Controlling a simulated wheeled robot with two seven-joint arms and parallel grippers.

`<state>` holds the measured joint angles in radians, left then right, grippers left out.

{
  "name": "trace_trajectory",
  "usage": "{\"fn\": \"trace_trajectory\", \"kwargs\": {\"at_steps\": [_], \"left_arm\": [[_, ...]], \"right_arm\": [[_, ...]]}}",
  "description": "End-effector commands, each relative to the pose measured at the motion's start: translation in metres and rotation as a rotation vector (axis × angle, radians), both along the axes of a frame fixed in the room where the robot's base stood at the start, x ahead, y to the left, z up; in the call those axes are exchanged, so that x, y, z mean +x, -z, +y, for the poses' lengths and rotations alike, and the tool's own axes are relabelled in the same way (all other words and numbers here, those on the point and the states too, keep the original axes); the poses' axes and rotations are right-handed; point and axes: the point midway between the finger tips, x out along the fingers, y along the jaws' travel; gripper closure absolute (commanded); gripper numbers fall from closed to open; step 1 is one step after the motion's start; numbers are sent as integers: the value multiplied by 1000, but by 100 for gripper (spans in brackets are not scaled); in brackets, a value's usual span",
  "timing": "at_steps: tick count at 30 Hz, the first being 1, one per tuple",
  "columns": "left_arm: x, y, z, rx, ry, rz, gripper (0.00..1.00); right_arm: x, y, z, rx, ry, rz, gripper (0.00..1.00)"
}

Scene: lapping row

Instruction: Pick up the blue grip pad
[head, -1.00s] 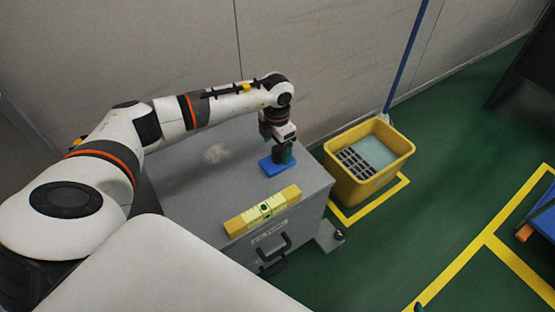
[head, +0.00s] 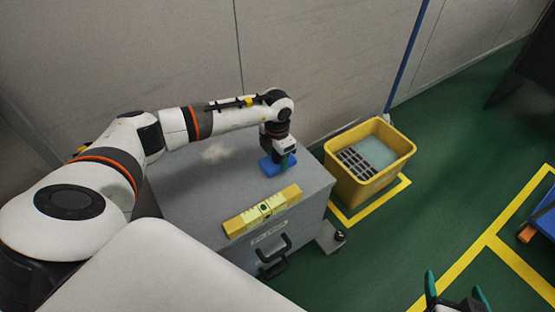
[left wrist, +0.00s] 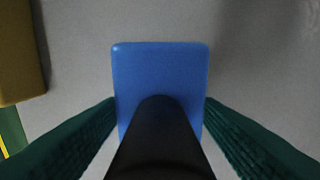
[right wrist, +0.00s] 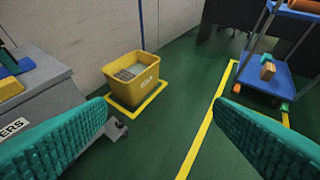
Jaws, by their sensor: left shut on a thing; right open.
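The blue grip pad (head: 268,169) is at my left gripper (head: 283,163), over the right part of the grey cabinet top. In the left wrist view the blue pad (left wrist: 160,75) lies between the two green fingers, which close against its sides; a black post covers its lower middle. My left gripper is shut on the pad. Whether the pad is clear of the cabinet top I cannot tell. My right gripper (head: 457,297) is open and empty at the bottom right of the head view, over the green floor.
A yellow bin (head: 362,182) stands on the floor right of the cabinet, by a blue pole (head: 408,50). A blue cart (right wrist: 265,82) is at the right.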

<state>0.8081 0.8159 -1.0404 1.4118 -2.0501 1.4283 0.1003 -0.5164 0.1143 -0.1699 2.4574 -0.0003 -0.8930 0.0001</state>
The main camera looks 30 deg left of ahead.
Motion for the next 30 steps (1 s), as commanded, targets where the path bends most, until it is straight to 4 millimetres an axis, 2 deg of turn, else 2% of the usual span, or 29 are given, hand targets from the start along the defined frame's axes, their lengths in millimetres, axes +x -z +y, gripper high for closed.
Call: {"fn": "trace_trajectory", "kwargs": {"at_steps": [6,10,18,24,30], "left_arm": [[0,-2,0,0,0,-1,65],[1,-12,0,0,-1,-3,65],[1,-59,1,0,0,-4,65],[1,-89,0,0,0,-3,65],[0,-100,0,1,0,-1,65]], "right_arm": [[0,0,0,0,0,2,24],[-7,6,-3,-13,5,59,24],[-49,34,-19,-77,25,345,24],[-80,47,-30,-115,40,524,24],[-93,52,-34,-130,45,599,24]]}}
